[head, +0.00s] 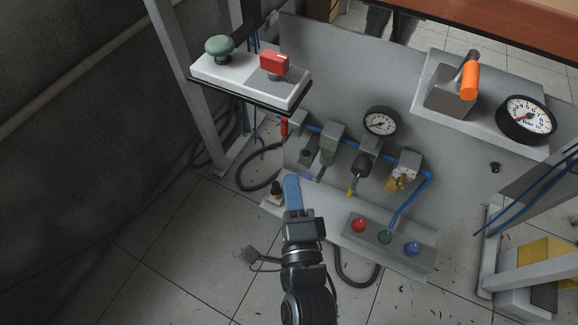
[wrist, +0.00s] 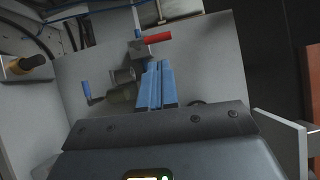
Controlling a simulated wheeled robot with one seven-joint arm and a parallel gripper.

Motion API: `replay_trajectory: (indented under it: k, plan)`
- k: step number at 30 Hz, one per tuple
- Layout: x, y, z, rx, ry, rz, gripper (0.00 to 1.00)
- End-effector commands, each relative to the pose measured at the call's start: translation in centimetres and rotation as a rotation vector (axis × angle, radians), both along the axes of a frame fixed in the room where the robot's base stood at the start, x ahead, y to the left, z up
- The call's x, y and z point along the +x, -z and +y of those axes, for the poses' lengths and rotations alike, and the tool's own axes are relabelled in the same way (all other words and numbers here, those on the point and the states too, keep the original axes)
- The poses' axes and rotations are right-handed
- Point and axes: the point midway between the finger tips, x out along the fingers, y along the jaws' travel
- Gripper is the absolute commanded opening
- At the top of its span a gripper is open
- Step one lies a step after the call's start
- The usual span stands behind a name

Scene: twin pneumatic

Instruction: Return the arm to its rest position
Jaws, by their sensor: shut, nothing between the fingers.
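My gripper (head: 292,180) is at the lower middle of the head view, with blue fingers pointing up the picture toward the grey pneumatic panel (head: 310,65). In the wrist view the blue fingers (wrist: 155,66) lie side by side, shut and empty. My arm reaches up from the bottom edge of the head view.
A box with a green knob (head: 219,46) and red switch (head: 274,63) stands upper left. Gauges (head: 381,121), an orange-handled lever (head: 469,80) and red, green and blue buttons (head: 385,237) are on the panel. Floor (head: 170,270) at lower left is clear.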

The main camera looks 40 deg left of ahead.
Motion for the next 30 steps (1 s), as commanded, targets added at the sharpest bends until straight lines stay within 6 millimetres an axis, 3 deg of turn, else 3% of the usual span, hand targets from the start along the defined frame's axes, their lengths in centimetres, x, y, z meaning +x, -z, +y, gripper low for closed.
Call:
replay_trajectory:
  k: [6, 16, 19, 23, 30]
  plan:
    - [-1.6, 0.0, -1.6, 0.000, -0.001, 0.000, 0.00]
    - [-1.8, 0.0, -2.0, -0.002, 0.001, -0.002, 0.00]
    - [-1.8, 0.3, -3.4, -0.029, 0.021, -0.020, 0.00]
    - [-2.2, 1.0, -8.5, -0.135, 0.093, -0.084, 0.00]
    - [-5.7, 0.8, -21.1, -0.478, 0.270, -0.252, 0.00]
